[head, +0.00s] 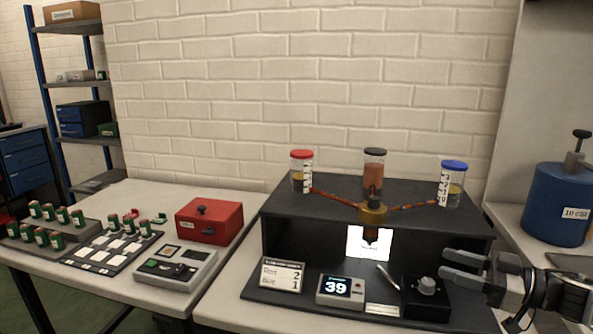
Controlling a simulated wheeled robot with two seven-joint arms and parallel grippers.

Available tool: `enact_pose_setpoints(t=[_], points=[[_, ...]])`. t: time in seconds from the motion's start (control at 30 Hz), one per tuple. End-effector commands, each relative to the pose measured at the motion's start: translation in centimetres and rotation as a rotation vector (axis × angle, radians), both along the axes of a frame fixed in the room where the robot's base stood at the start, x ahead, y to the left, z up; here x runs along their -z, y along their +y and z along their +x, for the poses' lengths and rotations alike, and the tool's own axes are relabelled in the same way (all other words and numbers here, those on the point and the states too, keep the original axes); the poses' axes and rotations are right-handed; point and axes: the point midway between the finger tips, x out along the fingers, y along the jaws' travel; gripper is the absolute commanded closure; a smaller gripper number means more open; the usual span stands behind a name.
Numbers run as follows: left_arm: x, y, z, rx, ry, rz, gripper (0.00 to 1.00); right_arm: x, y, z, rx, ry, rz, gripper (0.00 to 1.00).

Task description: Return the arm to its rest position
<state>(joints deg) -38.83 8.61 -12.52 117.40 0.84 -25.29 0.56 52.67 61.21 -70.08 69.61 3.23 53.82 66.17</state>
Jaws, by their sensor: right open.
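My right gripper (462,266) reaches in from the right edge. Its two fingers point left and are apart, with nothing between them. It is just right of and partly above the black box with a grey knob (427,286). The dark bench stand (335,212) carries three clear cylinders on top: one with a red cap (301,172), one with a dark cap (374,170) and one with a blue cap (453,184). Orange-brown tubes run from them to a brass fitting (373,213) above a lit white panel (380,243). My left gripper is not in view.
A display reading 39 (340,290) and a small sign (282,275) stand at the stand's front. On the left table are a red box (210,221), a grey device (176,268) and several green-and-white vials (50,238). A blue tank (557,205) stands at right.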

Motion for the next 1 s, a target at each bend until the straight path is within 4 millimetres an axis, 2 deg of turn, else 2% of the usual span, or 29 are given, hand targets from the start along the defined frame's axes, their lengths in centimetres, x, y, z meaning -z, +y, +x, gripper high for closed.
enact_pose_setpoints(t=[0.03,0.17,0.37,0.47,0.53,0.63,0.7,0.8,1.0], points=[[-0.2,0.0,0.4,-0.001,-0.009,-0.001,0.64,1.0,1.3,-0.2,-0.005,0.004,0.006,0.53],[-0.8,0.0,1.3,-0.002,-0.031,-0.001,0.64,3.2,4.3,-0.5,0.002,0.000,0.015,0.53],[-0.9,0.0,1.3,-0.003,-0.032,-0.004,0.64,7.5,10.4,-2.3,0.035,0.004,0.039,0.53],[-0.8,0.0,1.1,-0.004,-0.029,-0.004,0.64,10.1,14.3,-4.0,0.078,0.016,0.056,0.53],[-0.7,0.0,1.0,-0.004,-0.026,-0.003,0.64,11.9,17.1,-5.8,0.129,0.034,0.066,0.53],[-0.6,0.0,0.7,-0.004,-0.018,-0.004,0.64,14.4,20.3,-8.7,0.235,0.080,0.064,0.53],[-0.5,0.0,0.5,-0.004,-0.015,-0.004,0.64,15.9,21.3,-10.8,0.322,0.127,0.042,0.53],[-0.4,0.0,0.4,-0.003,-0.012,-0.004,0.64,18.2,21.4,-13.9,0.451,0.218,-0.021,0.53],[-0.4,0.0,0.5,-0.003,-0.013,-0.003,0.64,22.6,18.0,-20.6,0.653,0.427,-0.210,0.53]])
